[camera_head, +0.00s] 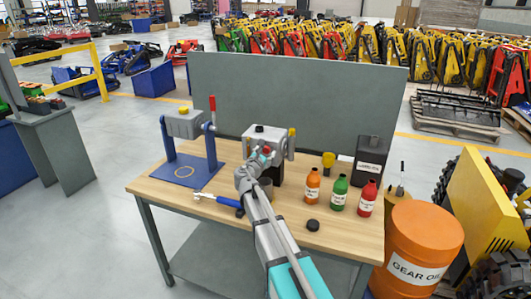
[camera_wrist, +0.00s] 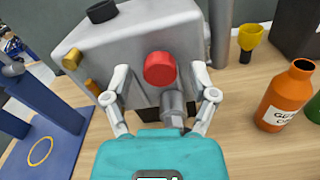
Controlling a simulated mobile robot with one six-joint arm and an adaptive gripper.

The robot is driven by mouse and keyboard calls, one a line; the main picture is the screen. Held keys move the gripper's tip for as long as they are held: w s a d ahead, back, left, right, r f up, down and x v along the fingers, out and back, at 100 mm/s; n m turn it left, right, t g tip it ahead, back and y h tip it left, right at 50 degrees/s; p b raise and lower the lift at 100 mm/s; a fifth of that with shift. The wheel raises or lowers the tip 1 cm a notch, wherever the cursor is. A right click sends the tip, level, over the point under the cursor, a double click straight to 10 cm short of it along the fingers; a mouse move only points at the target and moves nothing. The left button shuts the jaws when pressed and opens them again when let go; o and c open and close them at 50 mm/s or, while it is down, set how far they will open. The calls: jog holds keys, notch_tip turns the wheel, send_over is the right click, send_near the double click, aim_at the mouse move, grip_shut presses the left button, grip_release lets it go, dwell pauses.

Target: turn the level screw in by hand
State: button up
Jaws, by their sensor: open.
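A grey housing (camera_head: 264,137) stands on the wooden workbench, and it fills the upper middle of the wrist view (camera_wrist: 140,50). A round red knob (camera_wrist: 160,68) sticks out of its front face; it seems to be the level screw, though no label shows. My gripper (camera_wrist: 159,76) is open, with one finger on each side of the red knob and a visible gap to it. In the head view my gripper (camera_head: 264,156) is in front of the housing. A grey metal fitting (camera_wrist: 173,105) lies just below the knob. Brass-coloured plugs (camera_wrist: 73,59) sit on the housing's left side.
The bench (camera_head: 300,238) holds an orange bottle (camera_head: 312,187), green bottle (camera_head: 339,193), red bottle (camera_head: 366,200) and black canister (camera_head: 370,158) at right. A blue stand (camera_head: 187,172) is at left. A blue-handled tool (camera_head: 228,202) and black cap (camera_head: 312,225) lie in front.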

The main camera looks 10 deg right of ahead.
jog(key=shift+n, duration=1.1)
jog(key=c, duration=0.9)
jog(key=shift+m, duration=0.3)
